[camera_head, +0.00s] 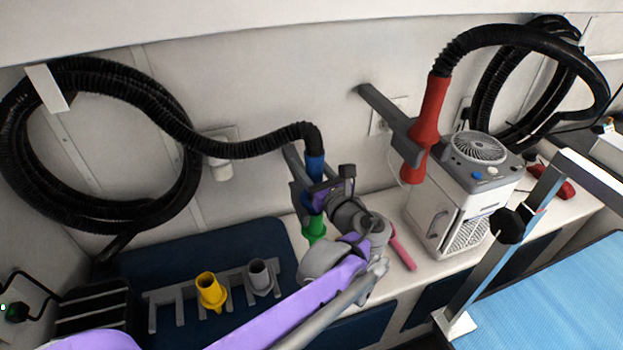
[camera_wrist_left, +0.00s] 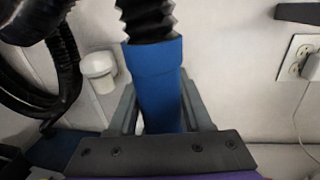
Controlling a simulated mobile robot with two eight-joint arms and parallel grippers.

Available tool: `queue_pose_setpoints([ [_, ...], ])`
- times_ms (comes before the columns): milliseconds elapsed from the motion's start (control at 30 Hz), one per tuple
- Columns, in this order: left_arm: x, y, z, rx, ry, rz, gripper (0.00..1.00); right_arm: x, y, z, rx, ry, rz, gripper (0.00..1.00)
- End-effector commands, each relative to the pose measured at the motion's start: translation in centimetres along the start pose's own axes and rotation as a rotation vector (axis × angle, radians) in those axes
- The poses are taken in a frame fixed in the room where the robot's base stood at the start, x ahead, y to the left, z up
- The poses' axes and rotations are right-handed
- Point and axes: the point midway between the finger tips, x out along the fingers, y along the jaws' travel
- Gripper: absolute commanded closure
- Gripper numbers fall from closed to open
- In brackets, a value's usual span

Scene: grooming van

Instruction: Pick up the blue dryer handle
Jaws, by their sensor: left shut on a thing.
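The blue dryer handle (camera_head: 315,167) hangs at the end of a black corrugated hose (camera_head: 240,150), with a green nozzle (camera_head: 315,229) at its lower end. My left gripper (camera_head: 312,192) is around it and shut on it. In the left wrist view the blue handle (camera_wrist_left: 158,88) stands upright between the two grey fingers (camera_wrist_left: 160,112), with the hose rising from its top. The handle's lower part is hidden there by the gripper body. My right gripper is not in view.
A red dryer handle (camera_head: 431,110) sits in a wall holder, beside a white dryer unit (camera_head: 445,195). A yellow nozzle (camera_head: 211,290) and a grey nozzle (camera_head: 260,278) stand in a rack. A blue table (camera_head: 560,300) lies at the right.

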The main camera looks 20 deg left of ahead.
Motion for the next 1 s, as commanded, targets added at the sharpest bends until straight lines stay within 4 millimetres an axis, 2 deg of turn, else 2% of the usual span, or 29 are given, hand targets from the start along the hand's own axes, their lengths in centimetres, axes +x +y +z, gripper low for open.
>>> queue_pose_setpoints([
  [267, 0.0, 0.0, 1.6, 0.000, -0.001, 0.000, 1.00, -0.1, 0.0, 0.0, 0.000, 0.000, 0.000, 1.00],
  [367, -1.5, -0.1, 1.5, 0.000, -0.001, -0.004, 1.00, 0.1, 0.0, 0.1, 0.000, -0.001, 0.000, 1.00],
  [1000, -14.9, -0.1, 1.4, -0.001, -0.001, -0.006, 1.00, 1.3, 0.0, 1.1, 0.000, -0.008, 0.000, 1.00],
])
